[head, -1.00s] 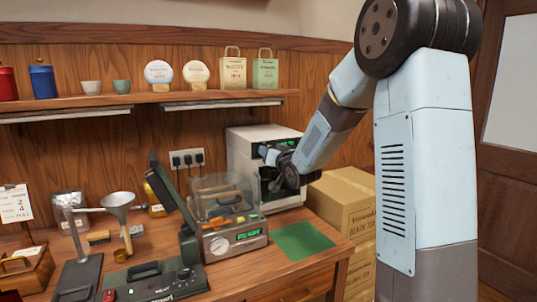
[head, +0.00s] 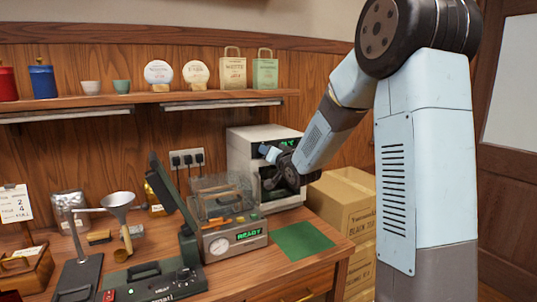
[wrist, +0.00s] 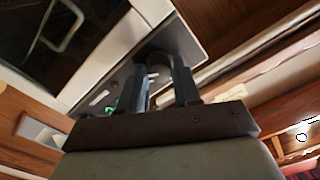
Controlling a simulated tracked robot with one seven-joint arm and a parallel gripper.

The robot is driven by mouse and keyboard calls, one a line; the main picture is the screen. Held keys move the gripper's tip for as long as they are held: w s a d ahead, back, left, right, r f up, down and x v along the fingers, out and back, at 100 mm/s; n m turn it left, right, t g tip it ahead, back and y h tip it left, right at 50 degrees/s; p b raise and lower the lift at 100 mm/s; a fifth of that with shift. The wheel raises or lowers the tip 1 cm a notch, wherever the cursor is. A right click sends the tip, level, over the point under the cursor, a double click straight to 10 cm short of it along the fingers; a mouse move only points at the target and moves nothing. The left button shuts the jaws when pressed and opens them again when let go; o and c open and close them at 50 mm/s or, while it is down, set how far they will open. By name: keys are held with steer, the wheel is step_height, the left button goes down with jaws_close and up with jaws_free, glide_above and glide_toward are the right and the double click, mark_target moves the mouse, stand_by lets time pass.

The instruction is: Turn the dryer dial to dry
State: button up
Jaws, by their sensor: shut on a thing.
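The dryer (head: 244,150) is a white box with a dark front at the back of the bench. A green readout (head: 288,142) glows at its top right, too small to read surely. My gripper (head: 266,151) is at the dryer's front, and my wrist hides much of that face. In the wrist view, my gripper (wrist: 160,85) has its two dark fingers on either side of the round dark dial (wrist: 158,62) on the dryer's grey panel (wrist: 185,45). It is shut on the dial. The dial's marking is hidden.
A dark door with a pale handle (wrist: 62,30) is beside the panel. A clear-lidded machine with a gauge (head: 235,240) stands in front of the dryer, left of a green mat (head: 302,239). Cardboard boxes (head: 345,205) stand at right. A shelf (head: 150,98) runs above.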

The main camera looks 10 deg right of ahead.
steer(key=o, duration=1)
steer(key=shift+o, duration=0.2)
steer(key=v, duration=1.4)
